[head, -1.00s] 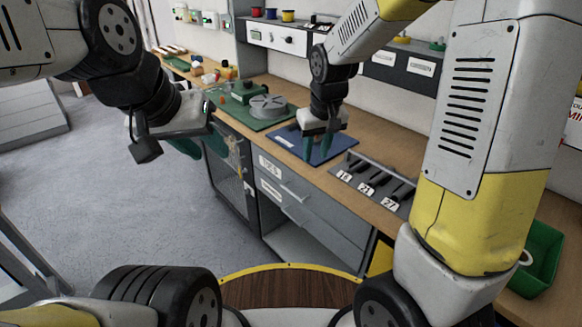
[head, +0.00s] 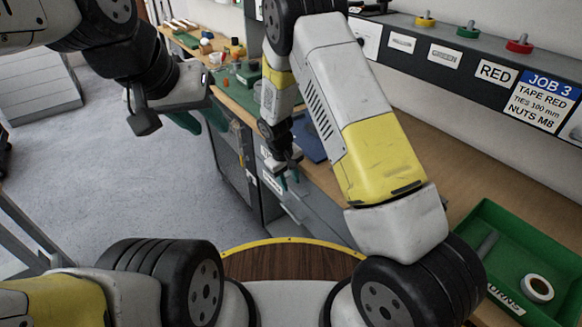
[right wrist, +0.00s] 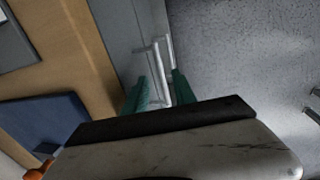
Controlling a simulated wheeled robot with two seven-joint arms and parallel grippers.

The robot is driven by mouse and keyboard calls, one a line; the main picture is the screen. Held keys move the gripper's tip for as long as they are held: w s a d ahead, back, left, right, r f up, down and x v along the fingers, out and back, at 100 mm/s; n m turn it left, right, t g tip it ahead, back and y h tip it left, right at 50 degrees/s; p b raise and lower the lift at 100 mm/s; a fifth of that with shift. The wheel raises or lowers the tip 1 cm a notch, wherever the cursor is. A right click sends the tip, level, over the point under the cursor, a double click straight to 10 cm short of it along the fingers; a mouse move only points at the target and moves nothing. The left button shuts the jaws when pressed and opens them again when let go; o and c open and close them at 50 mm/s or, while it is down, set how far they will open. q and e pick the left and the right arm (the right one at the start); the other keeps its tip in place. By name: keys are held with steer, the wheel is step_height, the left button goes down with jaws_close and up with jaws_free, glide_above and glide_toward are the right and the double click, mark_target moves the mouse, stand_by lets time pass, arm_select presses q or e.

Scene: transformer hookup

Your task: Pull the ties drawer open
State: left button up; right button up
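The grey drawer unit stands under the bench in the head view. The ties drawer (head: 272,183) is there, its front partly hidden by my right gripper and its label hard to read now. My right gripper (head: 286,176) points down just in front of the drawer fronts. In the right wrist view its two green fingers (right wrist: 160,84) are apart, with a pale bar handle (right wrist: 158,62) showing between and just beyond the tips. I cannot tell whether they touch it. My left gripper (head: 200,119) is open and empty, off to the left over the floor.
A blue mat (head: 310,141) lies on the wooden bench beside my right arm. A green tray (head: 512,262) with a white roll sits at the right. The grey floor (head: 120,165) in front of the drawers is clear.

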mark_target(292, 191)
steer(key=shift+w+d+f, duration=0.1)
steer(key=shift+d+f, duration=0.05)
steer(key=shift+f, duration=0.65)
steer(key=shift+w+d+f, duration=0.1)
steer(key=shift+f, duration=0.7)
steer(key=shift+c, duration=0.4)
jaws_close()
